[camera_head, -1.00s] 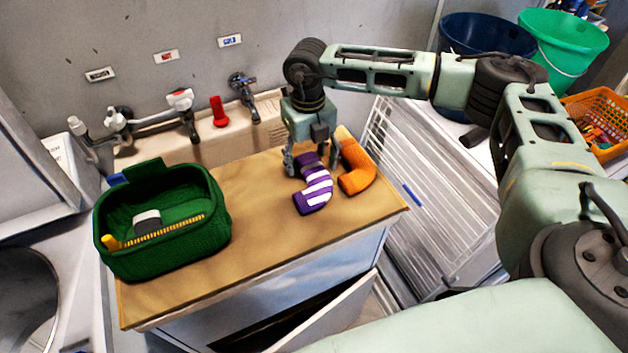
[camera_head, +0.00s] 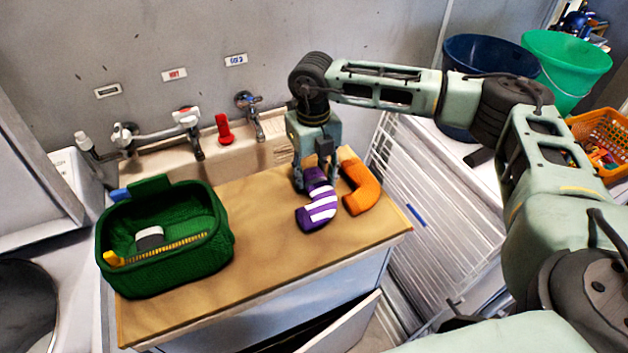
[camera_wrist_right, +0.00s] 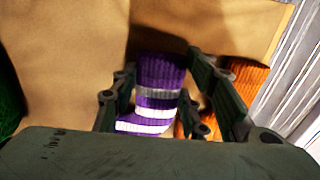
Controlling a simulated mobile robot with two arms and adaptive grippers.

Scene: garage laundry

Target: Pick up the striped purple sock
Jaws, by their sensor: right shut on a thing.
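The striped purple sock (camera_head: 318,203), purple with white bands, is on the right part of the wooden counter top (camera_head: 268,235). My right gripper (camera_head: 316,184) points down over its upper end, with a finger on each side. In the right wrist view the sock (camera_wrist_right: 160,75) lies between the two fingers of the gripper (camera_wrist_right: 168,85), which is shut on it. Whether the sock is clear of the counter cannot be told. My left gripper is not in view.
An orange sock (camera_head: 360,190) lies just right of the purple one, close to the right finger. A green basket (camera_head: 165,268) with a brush stands at the left. Taps (camera_head: 250,110) and a sink (camera_head: 240,150) are behind. The counter's middle is clear.

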